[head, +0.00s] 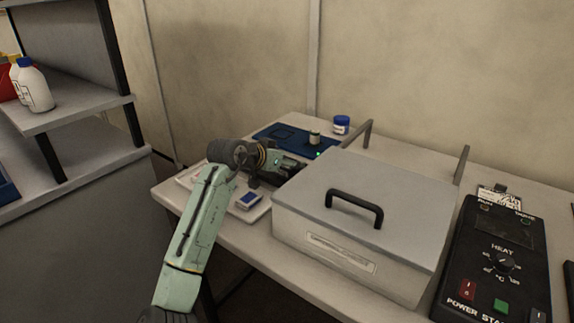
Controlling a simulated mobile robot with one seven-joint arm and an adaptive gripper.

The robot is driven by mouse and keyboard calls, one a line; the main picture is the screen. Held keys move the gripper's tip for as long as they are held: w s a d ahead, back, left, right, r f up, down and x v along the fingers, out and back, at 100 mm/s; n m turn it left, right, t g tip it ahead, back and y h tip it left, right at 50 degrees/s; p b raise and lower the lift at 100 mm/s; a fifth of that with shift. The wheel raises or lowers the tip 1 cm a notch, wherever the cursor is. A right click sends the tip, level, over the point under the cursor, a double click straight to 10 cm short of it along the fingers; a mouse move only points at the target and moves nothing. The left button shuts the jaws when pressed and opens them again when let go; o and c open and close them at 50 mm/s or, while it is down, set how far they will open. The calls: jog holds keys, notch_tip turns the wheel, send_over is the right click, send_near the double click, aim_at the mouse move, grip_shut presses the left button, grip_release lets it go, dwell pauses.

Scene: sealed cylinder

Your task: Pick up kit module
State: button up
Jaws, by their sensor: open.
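A small blue and white block (248,201), perhaps the kit module, lies on a pale tray (252,216) near the table's front left edge. I cannot tell for certain which thing is the kit module. My gripper (290,168) is open, behind the block and in front of the mat, left of the large lidded box. Its fingertips are small and dark, partly lost against the box, and I see nothing held between them.
A large grey lidded box (305,215) with a black handle fills the table's middle. A black power unit (492,265) stands at the right. A white jar with a blue lid (341,125) stands at the back.

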jog(key=shift+w+d+f, duration=0.2)
jog(key=shift+w, duration=0.1)
jog(key=shift+c, duration=0.2)
jog(key=c, duration=1.3)
